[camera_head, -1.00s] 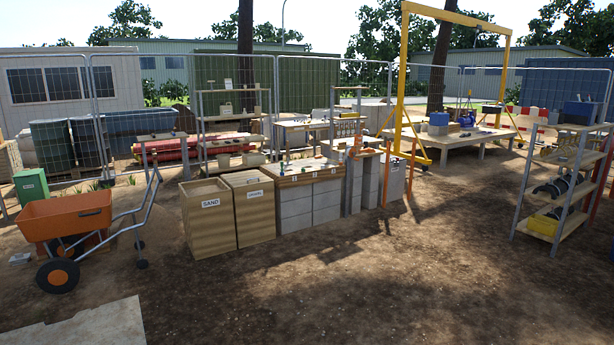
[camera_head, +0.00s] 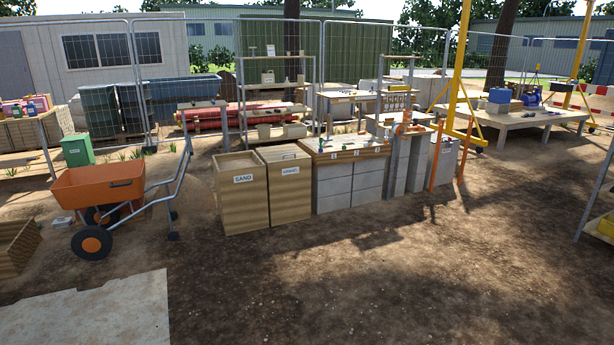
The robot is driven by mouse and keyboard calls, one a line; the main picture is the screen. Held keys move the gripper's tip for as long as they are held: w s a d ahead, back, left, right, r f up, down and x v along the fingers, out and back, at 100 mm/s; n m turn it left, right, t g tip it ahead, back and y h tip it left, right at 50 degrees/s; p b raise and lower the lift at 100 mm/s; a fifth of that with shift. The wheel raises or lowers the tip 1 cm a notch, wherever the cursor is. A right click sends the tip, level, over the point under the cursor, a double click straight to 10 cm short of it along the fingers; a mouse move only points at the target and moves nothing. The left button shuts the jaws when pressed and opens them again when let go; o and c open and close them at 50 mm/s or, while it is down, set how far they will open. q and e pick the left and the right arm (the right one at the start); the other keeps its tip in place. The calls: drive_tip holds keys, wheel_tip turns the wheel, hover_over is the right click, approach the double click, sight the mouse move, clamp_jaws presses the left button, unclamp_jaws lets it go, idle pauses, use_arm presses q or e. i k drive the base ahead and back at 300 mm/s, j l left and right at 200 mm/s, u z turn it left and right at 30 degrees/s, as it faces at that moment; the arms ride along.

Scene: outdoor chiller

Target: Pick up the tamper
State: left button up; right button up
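I cannot make out a tamper for certain in the head view. Small tools and bottles stand on the wooden-topped block bench (camera_head: 345,148), too small to tell apart. More small items sit on the grey shelf rack (camera_head: 268,84) behind it and on the low wooden platform (camera_head: 520,118) at the right. Neither of my grippers shows in the view.
An orange wheelbarrow (camera_head: 98,190) stands at the left, beside a sand bin (camera_head: 240,195) and a gravel bin (camera_head: 290,190). A yellow gantry (camera_head: 459,65) rises at the back right. A pale slab (camera_head: 90,312) lies front left. The bare ground in front is open.

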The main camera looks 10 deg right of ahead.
sight(329, 115)
drive_tip(key=i+l+z, duration=0.4)
drive_tip(key=i, duration=0.65)
drive_tip(key=i+z, duration=0.4)
drive_tip(key=i, duration=2.95)
drive_tip(key=i+u, duration=0.1)
drive_tip(key=i, duration=0.35)
drive_tip(key=i+l+u, duration=0.15)
drive_tip(key=i, duration=0.3)
drive_tip(key=i+l+u, duration=0.1)
drive_tip(key=i, duration=0.3)
drive_tip(key=i+l+u, duration=0.1)
drive_tip(key=i, duration=0.35)
drive_tip(key=i+l+u, duration=0.1)
drive_tip(key=i+l, duration=0.15)
drive_tip(key=i, duration=0.2)
drive_tip(key=i+l+u, duration=0.4)
drive_tip(key=i, duration=0.15)
drive_tip(key=i+l+u, duration=0.4)
drive_tip(key=i+l, duration=0.1)
